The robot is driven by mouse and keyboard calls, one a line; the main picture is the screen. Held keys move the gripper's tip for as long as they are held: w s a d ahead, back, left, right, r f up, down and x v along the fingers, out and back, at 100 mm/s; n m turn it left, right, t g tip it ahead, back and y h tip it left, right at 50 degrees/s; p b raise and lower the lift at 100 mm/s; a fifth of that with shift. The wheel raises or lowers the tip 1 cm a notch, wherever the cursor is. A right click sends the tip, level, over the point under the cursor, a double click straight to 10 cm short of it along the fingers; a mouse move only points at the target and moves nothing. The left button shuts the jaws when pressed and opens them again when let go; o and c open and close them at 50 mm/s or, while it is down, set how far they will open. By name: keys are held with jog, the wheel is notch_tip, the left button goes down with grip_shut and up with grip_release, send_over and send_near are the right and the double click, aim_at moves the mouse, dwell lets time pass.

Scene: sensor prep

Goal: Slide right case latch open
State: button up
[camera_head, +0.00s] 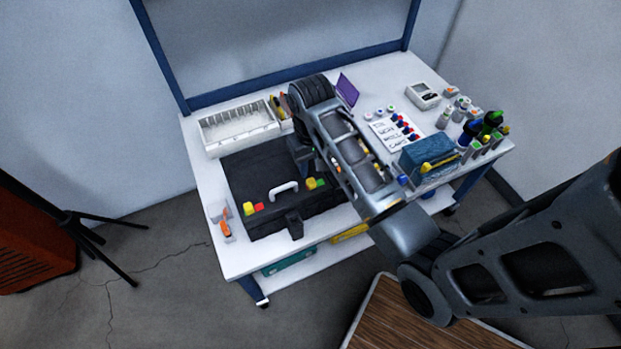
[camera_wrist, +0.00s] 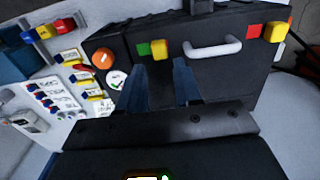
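The black case (camera_head: 240,180) lies on the workbench, with a white handle (camera_head: 284,188) at its front. Its right latch has a yellow block (camera_head: 311,183) beside a green patch (camera_head: 321,182); in the wrist view the yellow block (camera_wrist: 161,50) stands right of the green patch (camera_wrist: 143,49). The left latch has a yellow block (camera_head: 248,208) beside a red patch (camera_head: 259,206). My gripper (camera_wrist: 158,63) is open and empty, its two fingers apart over the case and pointing towards the right latch. I cannot tell whether they touch anything. In the head view my arm hides most of the gripper.
A white compartment tray (camera_head: 238,128) stands behind the case. A blue box (camera_head: 427,158), a labelled sheet (camera_head: 392,133) and several bottles stand to the right. A small black block (camera_head: 294,224) is at the case's front edge. An orange item (camera_head: 225,229) lies at the bench's left front.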

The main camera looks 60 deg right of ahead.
aim_at(311, 182)
notch_tip(311, 182, down, 6)
jog(key=shift+f, duration=0.1)
dwell(0.4)
grip_shut()
dwell(0.3)
